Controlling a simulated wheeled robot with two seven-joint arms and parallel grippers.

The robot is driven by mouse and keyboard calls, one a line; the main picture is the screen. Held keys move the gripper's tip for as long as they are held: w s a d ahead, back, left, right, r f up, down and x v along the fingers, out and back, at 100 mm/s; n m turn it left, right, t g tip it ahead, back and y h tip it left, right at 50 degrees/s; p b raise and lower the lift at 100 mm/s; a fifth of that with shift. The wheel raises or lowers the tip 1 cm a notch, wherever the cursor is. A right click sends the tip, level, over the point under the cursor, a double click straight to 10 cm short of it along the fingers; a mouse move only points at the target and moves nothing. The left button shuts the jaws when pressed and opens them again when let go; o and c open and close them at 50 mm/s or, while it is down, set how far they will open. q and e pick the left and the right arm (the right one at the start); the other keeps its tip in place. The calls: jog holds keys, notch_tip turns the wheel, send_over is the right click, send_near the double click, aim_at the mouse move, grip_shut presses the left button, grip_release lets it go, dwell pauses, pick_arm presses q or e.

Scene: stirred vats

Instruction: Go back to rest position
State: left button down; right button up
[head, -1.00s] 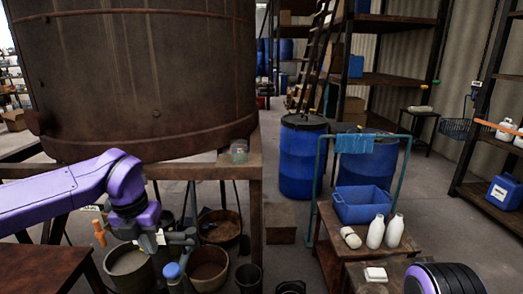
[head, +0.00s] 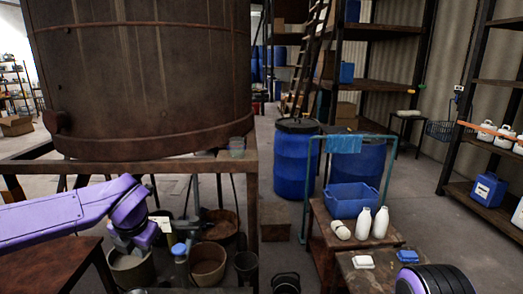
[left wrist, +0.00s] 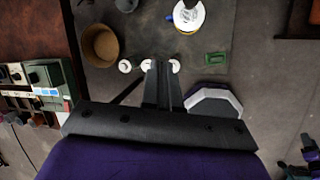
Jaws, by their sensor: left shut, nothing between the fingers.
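My left arm reaches in from the left in the head view. Its purple wrist ends at my left gripper (head: 140,240), above the floor containers beside the big brown vat (head: 145,80). In the left wrist view the two dark fingers of my left gripper (left wrist: 162,72) lie together, shut, with nothing held. My right gripper is not in view; a black rounded part with a purple edge at the bottom right of the head view appears to be mine.
Buckets (head: 208,262) stand on the floor by the vat's stand. A dark red-brown table (head: 50,268) is at lower left. A wooden stand with a blue bin (head: 352,200) and white bottles (head: 380,222) is right of centre. Blue drums (head: 296,165) stand behind; bare floor lies at right.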

pick_arm(q)
jog(key=s+d+f+m+t+y, duration=0.15)
jog(key=s+f+m, duration=0.25)
jog(key=f+m, duration=0.6)
jog(key=s+d+f+m+t+y, duration=0.15)
jog(key=s+f+m, duration=0.35)
jog(key=f, duration=0.9)
jog(key=s+a+f+m+g, duration=0.1)
jog(key=s+f+m, duration=0.5)
jog(key=s, duration=0.6)
jog(key=s+a+f+m+g+h+b, duration=0.1)
jog(key=s+f+m, duration=0.5)
jog(key=s, duration=0.7)
jog(key=shift+a+f+g+h, duration=0.3)
jog(key=shift+a+f+g, duration=0.5)
jog(key=shift+a, duration=0.4)
jog(key=shift+s, duration=0.1)
